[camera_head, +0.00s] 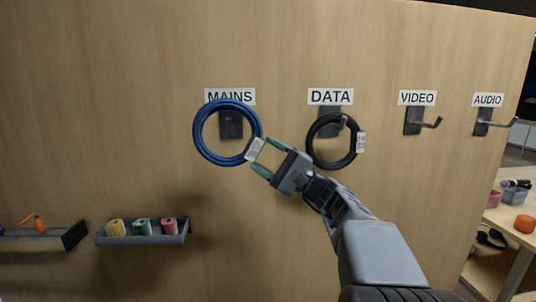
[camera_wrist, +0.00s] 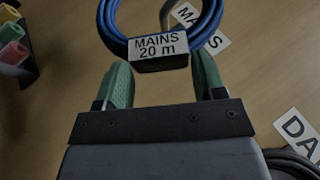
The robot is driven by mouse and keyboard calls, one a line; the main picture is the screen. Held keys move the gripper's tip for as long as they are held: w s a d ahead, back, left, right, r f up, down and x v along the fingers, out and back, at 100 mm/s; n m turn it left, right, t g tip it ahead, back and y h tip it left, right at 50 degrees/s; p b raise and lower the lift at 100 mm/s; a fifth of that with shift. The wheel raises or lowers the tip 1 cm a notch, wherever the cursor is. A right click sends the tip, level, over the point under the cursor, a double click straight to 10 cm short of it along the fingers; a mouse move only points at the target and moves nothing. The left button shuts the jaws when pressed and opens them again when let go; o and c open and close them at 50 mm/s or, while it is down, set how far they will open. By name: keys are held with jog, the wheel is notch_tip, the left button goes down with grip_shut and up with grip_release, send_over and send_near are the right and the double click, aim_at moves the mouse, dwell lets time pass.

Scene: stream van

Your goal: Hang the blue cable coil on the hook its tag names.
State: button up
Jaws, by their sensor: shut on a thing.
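The blue cable coil (camera_head: 198,142) is upright in front of the MAINS hook (camera_head: 231,124), under the MAINS label (camera_head: 230,97). Its white tag reads "MAINS 20 m" in the wrist view (camera_wrist: 158,46). My gripper (camera_head: 266,156), with green fingertips, is shut on the coil at its tag, at the coil's lower right. The wrist view shows the fingers (camera_wrist: 163,84) on both sides of the tag block. The coil's ring surrounds the hook plate in the head view. I cannot tell whether the coil rests on the hook.
A black coil (camera_head: 313,154) hangs on the DATA hook, just right of my gripper. The VIDEO hook (camera_head: 420,121) and AUDIO hook (camera_head: 490,122) are empty. A small tray (camera_head: 142,238) of tape rolls is mounted low on the wall. A bench (camera_head: 497,222) stands at right.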

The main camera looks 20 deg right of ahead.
jog(key=shift+w+d+f, duration=0.2)
jog(key=shift+w+f, duration=0.25)
jog(key=shift+w, duration=0.25)
jog(key=shift+w+d+f, duration=0.25)
jog(key=shift+w+f, duration=0.2)
jog(key=shift+w, duration=0.3)
jog(key=shift+w+d+f, duration=0.2)
jog(key=shift+w+f, duration=0.25)
jog(key=shift+w, duration=0.25)
jog(key=o, duration=1.2)
jog(key=shift+f, duration=0.1)
jog(key=shift+o, duration=0.2)
